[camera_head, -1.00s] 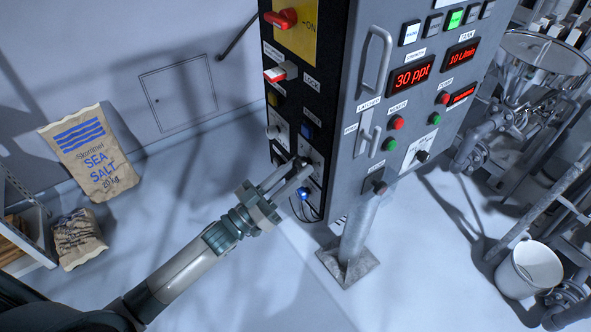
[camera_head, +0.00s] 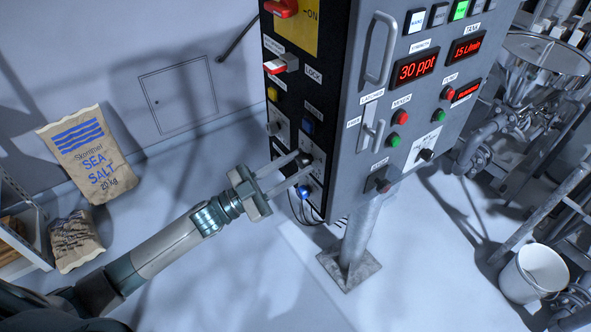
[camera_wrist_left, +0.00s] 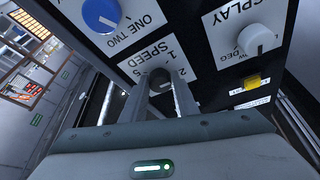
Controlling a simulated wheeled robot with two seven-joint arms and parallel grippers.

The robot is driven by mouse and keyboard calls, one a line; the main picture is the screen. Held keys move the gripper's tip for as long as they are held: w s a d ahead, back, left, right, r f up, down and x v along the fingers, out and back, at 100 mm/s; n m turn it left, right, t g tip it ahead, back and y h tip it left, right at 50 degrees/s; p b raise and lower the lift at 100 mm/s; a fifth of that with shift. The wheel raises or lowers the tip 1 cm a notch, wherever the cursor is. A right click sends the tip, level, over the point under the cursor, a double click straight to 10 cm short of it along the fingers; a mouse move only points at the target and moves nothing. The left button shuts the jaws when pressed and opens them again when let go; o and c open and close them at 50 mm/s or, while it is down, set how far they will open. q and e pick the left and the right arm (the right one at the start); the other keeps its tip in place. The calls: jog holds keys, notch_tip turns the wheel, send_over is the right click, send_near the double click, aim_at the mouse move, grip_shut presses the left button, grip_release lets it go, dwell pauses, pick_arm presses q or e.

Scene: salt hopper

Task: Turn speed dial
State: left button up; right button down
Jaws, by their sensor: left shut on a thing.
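The speed dial (camera_head: 305,159) is a small dark knob low on the black side panel of the control cabinet. In the left wrist view the dial (camera_wrist_left: 160,77) sits beside the printed word SPEED and the numbers 1 and 2. My left gripper (camera_head: 304,164) reaches it from the lower left, with its two fingers on either side, shut on the dial. The fingers (camera_wrist_left: 162,88) hide part of the dial and its scale in the left wrist view. My right gripper is not in view.
A grey display knob (camera_wrist_left: 257,41) is nearby. A cabinet post (camera_head: 357,240) stands below. A sea salt bag (camera_head: 90,160) leans at the left wall.

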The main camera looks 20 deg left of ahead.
pick_arm(q)
jog(key=m+g, duration=0.1)
jog(key=m, duration=0.2)
jog(key=m+g, duration=0.1)
jog(key=m, duration=0.2)
jog(key=shift+a+r+g+h+b, duration=0.1)
jog(key=shift+a+g+h+b, duration=0.05)
jog(key=shift+g+h+b, duration=0.2)
jog(key=shift+w+m+g, duration=0.1)
jog(key=shift+m+g, duration=0.15)
jog(key=shift+m, duration=0.25)
jog(key=o, duration=1.1)
jog(key=shift+c, duration=0.2)
